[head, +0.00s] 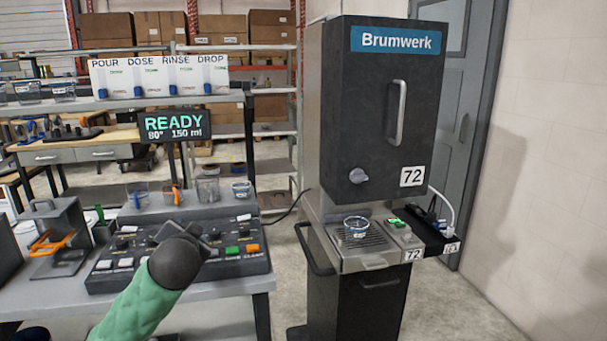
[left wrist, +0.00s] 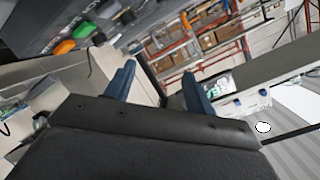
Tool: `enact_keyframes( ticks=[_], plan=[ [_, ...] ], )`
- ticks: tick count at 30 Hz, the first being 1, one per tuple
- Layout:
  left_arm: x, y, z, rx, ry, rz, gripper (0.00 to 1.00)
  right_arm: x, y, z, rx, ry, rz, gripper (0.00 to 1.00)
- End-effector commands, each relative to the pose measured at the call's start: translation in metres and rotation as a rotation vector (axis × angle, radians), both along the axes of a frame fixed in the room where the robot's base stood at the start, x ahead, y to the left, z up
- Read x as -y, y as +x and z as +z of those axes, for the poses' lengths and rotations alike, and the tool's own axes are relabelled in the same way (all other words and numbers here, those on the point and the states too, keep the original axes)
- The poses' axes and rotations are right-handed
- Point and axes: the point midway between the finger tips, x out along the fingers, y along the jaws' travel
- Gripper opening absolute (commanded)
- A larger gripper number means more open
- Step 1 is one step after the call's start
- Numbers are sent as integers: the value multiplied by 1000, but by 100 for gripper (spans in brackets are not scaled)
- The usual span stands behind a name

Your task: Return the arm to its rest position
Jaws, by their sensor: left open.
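My left arm, in a green sleeve, reaches up from the bottom of the head view. Its dark left gripper (head: 196,240) is over the front of the button panel (head: 232,266); I cannot tell whether it touches the panel. In the left wrist view the left gripper (left wrist: 158,86) shows two blue fingers spread apart, with nothing between them. The orange and green buttons (left wrist: 66,47) show at the upper left there. My right gripper is in neither view.
The black Brumwerk machine (head: 378,120) stands right of the bench, with a clear blue-rimmed cup (head: 356,226) on its drip tray. Clear containers (head: 208,189) stand behind the panel. A grey stand with an orange clamp (head: 54,243) is at left. Open floor lies between bench and machine.

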Motion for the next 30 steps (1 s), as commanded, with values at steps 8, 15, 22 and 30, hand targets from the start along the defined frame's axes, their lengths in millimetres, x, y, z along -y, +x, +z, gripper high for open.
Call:
enact_keyframes(
  ticks=[8, 15, 22, 30],
  plan=[
    [37, -58, -103, -266, -177, -45, 54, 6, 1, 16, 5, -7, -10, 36],
    [66, -109, -169, -414, -311, -83, 54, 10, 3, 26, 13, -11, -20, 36],
    [84, -163, -224, -535, -422, -77, 54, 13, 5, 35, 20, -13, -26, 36],
    [99, -231, -285, -681, -529, -27, 54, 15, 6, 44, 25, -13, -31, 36]
  ],
)
